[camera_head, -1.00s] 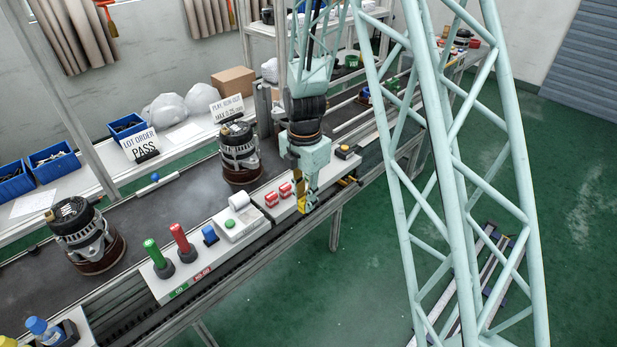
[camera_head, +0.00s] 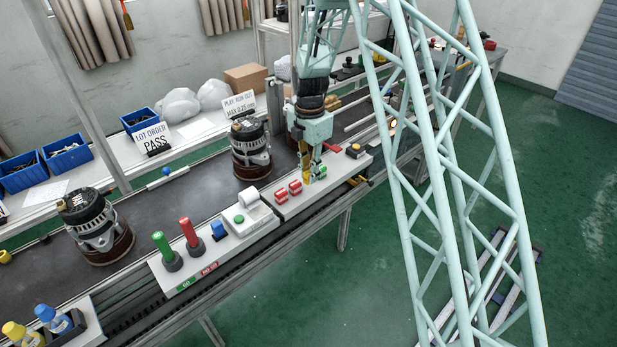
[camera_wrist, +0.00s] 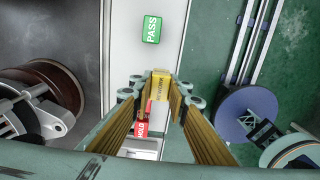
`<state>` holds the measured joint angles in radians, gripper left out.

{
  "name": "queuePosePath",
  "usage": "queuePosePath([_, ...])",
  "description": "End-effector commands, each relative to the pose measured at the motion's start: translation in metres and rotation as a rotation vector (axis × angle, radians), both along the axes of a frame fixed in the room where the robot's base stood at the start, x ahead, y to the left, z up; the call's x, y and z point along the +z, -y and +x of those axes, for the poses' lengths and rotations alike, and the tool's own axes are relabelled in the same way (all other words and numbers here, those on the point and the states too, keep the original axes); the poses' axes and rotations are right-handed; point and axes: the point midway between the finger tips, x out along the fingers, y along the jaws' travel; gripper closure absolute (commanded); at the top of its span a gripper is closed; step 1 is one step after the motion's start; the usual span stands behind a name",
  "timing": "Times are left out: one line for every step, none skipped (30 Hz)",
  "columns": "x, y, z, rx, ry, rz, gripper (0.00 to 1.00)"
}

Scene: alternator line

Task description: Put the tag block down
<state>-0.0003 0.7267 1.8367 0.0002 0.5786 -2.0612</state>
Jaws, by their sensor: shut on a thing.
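My gripper (camera_head: 312,178) is shut on a yellow tag block (camera_wrist: 161,84) with dark lettering. Its yellow-padded fingers stand on both sides of the block in the wrist view. The gripper points down over a white tag tray (camera_head: 345,166) at the belt's front edge. I cannot tell whether the block touches the tray. A green PASS block (camera_wrist: 151,29) lies on the tray beyond the held block in the wrist view. Red blocks (camera_head: 288,191) lie on the tray left of my gripper in the head view; one, a red HOLD block (camera_wrist: 142,128), is partly hidden behind the fingers in the wrist view.
An alternator (camera_head: 250,150) stands on the conveyor (camera_head: 200,190) behind and left of my gripper; another (camera_head: 95,228) is further left. A white panel (camera_head: 245,236) with green and red stamps adjoins the tray. A black and yellow device (camera_head: 355,151) sits at the tray's right.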

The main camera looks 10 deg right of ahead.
Motion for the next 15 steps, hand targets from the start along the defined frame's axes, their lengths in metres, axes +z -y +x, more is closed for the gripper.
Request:
queuePosePath([-0.001, 0.001, 0.007, 0.000, 0.002, 0.000, 0.94])
queuePosePath([-0.001, 0.001, 0.010, 0.000, 0.002, 0.000, 0.94])
queuePosePath([-0.001, 0.002, 0.013, 0.000, 0.001, 0.000, 0.94])
queuePosePath([-0.001, 0.002, 0.015, 0.000, 0.001, 0.000, 0.94])
queuePosePath([-0.001, 0.002, 0.017, 0.000, 0.001, 0.000, 0.94])
queuePosePath([-0.002, 0.002, 0.018, 0.000, 0.001, 0.000, 0.94])
queuePosePath([-0.002, 0.002, 0.019, 0.000, 0.001, 0.000, 0.94])
queuePosePath([-0.002, 0.002, 0.019, 0.000, 0.000, 0.000, 0.94])
queuePosePath([-0.002, 0.002, 0.020, 0.000, 0.000, 0.000, 0.94])
queuePosePath([-0.002, 0.002, 0.020, 0.000, 0.000, 0.000, 0.94])
queuePosePath([-0.002, 0.002, 0.020, 0.000, 0.000, 0.000, 0.94])
queuePosePath([-0.002, 0.002, 0.020, 0.000, 0.000, 0.000, 0.94])
queuePosePath([-0.002, 0.002, 0.020, 0.000, 0.000, 0.000, 0.94])
queuePosePath([-0.002, 0.002, 0.020, 0.000, 0.000, 0.000, 0.94])
queuePosePath([-0.001, 0.002, 0.020, 0.000, 0.000, 0.000, 0.94])
